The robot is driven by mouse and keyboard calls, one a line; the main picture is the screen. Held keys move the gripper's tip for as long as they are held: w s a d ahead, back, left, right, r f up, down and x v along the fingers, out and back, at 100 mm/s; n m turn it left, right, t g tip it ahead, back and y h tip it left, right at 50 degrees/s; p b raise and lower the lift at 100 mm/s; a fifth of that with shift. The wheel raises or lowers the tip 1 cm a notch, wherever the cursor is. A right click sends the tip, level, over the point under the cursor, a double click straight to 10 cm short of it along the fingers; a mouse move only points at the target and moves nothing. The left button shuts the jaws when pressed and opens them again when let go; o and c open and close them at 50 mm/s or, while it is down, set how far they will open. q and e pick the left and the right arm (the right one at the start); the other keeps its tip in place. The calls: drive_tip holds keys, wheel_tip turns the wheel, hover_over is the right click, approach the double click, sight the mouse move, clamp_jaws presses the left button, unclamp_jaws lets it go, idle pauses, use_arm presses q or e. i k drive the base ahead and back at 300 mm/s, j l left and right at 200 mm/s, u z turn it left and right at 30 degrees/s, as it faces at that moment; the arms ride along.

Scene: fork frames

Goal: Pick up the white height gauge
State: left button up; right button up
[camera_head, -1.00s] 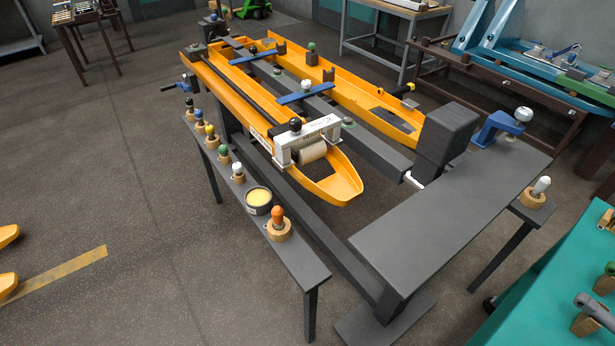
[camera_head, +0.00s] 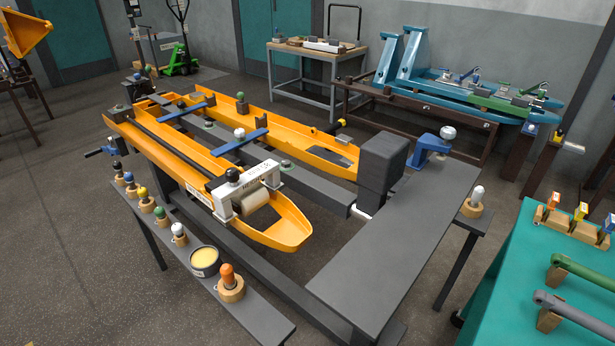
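The white height gauge (camera_head: 258,178) is a bridge-shaped block with dark lettering and a black ball knob on top. It straddles the near end of the left orange fork (camera_head: 282,232), above a pale roller (camera_head: 254,199) set in the fork. One of its legs shows at the fork's left side; its far leg is partly hidden. Neither of my grippers is in view.
A narrow grey shelf (camera_head: 262,316) at front left carries several coloured-knob tools and a yellow tin (camera_head: 205,261). A grey bench top (camera_head: 385,265) with a dark block (camera_head: 382,172) stands to the right. A teal table (camera_head: 522,262) is at far right.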

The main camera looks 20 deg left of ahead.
sight(269, 169)
drive_tip(key=i+j+z, duration=0.1)
drive_tip(key=j+z, duration=0.35)
drive_tip(key=j, duration=0.15)
drive_tip(key=j+z, duration=0.4)
drive_tip(key=j, duration=0.2)
drive_tip(key=k+j+z, duration=0.1)
drive_tip(key=j+z, duration=0.35)
drive_tip(key=j, duration=0.15)
